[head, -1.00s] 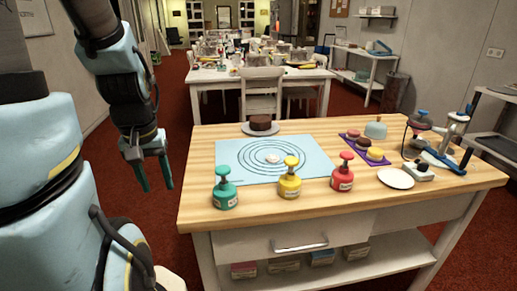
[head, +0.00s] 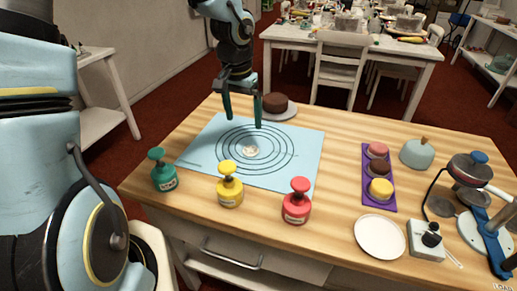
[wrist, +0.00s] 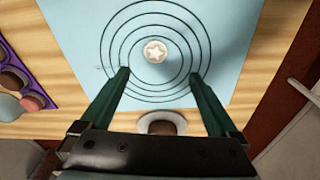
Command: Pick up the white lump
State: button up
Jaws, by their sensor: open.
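The white lump (head: 251,150) lies at the centre of the black rings on the light blue mat (head: 200,147). In the wrist view the lump (wrist: 155,51) is a pale round piece with a star mark on top. My gripper (head: 243,122) is open and empty above the far part of the mat. Its two green fingers are apart. In the wrist view my gripper (wrist: 160,72) shows its fingertips on either side of the rings, with the lump beyond and roughly midway between them. Nothing hides the lump.
Green (head: 163,172), yellow (head: 230,187) and red (head: 297,203) pump bottles stand along the mat's near side. A brown cake on a plate (head: 283,112) stands just behind my gripper. A purple tray (head: 366,188), white plate (head: 380,237) and tools lie to the right.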

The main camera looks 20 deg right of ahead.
send_over(251, 150)
jog(key=f, duration=0.5)
jog(key=shift+s+f, duration=0.1)
jog(key=shift+s, duration=0.15)
jog(key=shift+w+a+f+p, duration=0.15)
jog(key=shift+f+p, duration=0.1)
jog(key=shift+f, duration=1.15)
jog(key=shift+w+f+p, duration=0.15)
jog(key=shift+f+p, duration=0.1)
jog(key=shift+f, duration=1.15)
jog(key=c, duration=1.4)
